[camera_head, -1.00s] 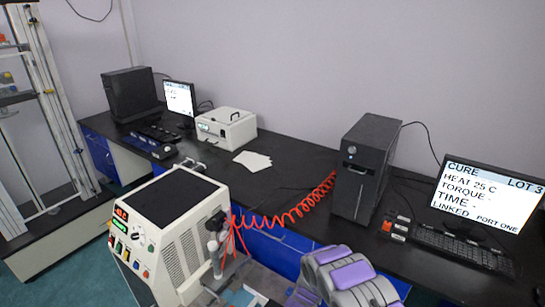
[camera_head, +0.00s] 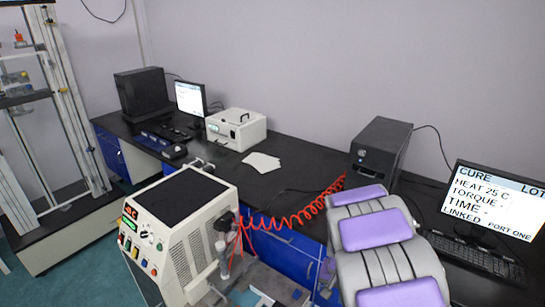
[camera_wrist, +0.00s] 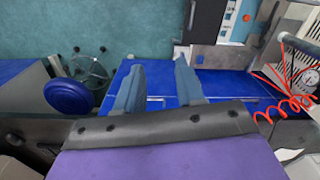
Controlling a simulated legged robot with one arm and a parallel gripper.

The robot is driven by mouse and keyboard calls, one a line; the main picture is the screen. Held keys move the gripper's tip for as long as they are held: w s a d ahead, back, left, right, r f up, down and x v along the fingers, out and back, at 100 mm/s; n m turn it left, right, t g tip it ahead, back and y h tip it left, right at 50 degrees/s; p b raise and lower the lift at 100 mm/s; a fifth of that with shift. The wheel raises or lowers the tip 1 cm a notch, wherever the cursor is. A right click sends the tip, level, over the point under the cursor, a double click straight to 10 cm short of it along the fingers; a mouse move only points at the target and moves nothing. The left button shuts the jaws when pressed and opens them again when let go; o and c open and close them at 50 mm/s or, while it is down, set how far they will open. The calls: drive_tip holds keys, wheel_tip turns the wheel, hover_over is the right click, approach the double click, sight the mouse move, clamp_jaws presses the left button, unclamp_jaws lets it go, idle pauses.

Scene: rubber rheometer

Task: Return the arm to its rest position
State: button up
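My grey and purple arm reaches up from the bottom right of the head view, in front of the black bench. My gripper (camera_wrist: 158,75) shows in the wrist view as two blue-grey fingers. They stand apart with nothing between them, so it is open and empty. Below them in that view are blue cabinet fronts (camera_wrist: 225,82) and teal floor. The gripper's fingers cannot be made out in the head view.
A cream rheometer (camera_head: 180,235) with a red coiled hose (camera_head: 295,217) stands left of my arm. A black computer tower (camera_head: 380,150), a monitor (camera_head: 495,207) and a keyboard (camera_head: 475,257) are on the bench behind and right. A blue round seat (camera_wrist: 68,97) shows in the wrist view.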

drive_tip(key=s+a+r+n, duration=0.2)
drive_tip(key=s+r, duration=1.1)
drive_tip(key=s, duration=0.1)
drive_tip(key=s+r+n+g, duration=0.1)
drive_tip(key=s+r, duration=0.1)
drive_tip(key=s, duration=0.7)
drive_tip(key=s+a+r+n, duration=0.1)
drive_tip(key=s+r, duration=0.1)
drive_tip(key=s, duration=0.7)
drive_tip(key=shift+s+a+r+n+g, duration=0.2)
drive_tip(key=shift+r+n+g, duration=0.1)
drive_tip(key=shift+r+g, duration=0.1)
drive_tip(key=shift+a, duration=0.1)
